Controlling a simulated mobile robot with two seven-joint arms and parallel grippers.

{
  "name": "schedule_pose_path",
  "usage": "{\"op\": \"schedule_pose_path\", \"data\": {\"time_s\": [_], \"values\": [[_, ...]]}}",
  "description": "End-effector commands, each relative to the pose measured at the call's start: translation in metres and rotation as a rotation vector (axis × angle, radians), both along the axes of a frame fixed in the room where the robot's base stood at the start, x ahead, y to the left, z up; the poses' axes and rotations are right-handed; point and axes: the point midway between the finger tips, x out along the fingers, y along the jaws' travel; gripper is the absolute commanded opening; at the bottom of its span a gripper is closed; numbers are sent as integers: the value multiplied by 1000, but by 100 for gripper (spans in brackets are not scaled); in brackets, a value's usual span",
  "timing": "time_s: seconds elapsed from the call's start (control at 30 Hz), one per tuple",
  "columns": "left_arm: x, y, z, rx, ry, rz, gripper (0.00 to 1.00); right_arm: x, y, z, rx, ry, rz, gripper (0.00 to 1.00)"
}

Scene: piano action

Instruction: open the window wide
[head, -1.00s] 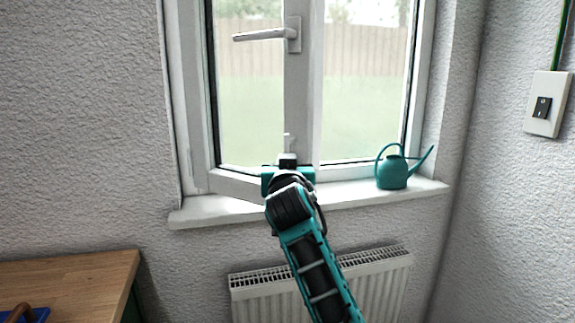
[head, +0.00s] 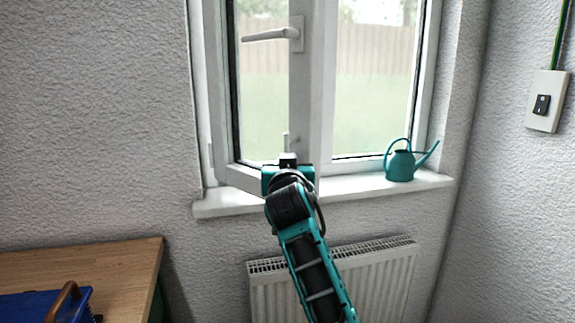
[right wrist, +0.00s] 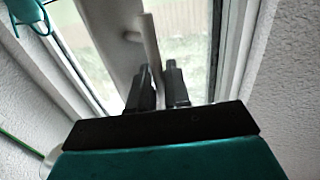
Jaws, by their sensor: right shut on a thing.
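The window has a white left sash (head: 302,100), which stands ajar, swung inward from its left side. A white lever handle (head: 270,35) sits level on its stile. The hold itself is mostly hidden by the gripper in the head view. My left gripper is out of view.
A teal watering can (head: 400,166) stands on the right of the white sill (head: 350,186). A radiator (head: 385,275) is below it. A wooden worktop (head: 125,270) with a blue box (head: 72,306) is at the lower left. A switch (head: 543,104) is on the right wall.

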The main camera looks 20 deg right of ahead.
Motion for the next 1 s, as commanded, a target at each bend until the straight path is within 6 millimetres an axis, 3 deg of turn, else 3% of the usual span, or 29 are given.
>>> {"op": "schedule_pose_path", "data": {"time_s": [0.27,0.3,0.43,1.0], "values": [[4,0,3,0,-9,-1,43,1,4,2,1,-6,10,0],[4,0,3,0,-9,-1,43,1,4,2,1,-6,11,19],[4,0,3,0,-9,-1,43,1,4,2,1,-6,9,29],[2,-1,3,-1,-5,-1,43,1,-1,1,0,-2,4,29]]}}
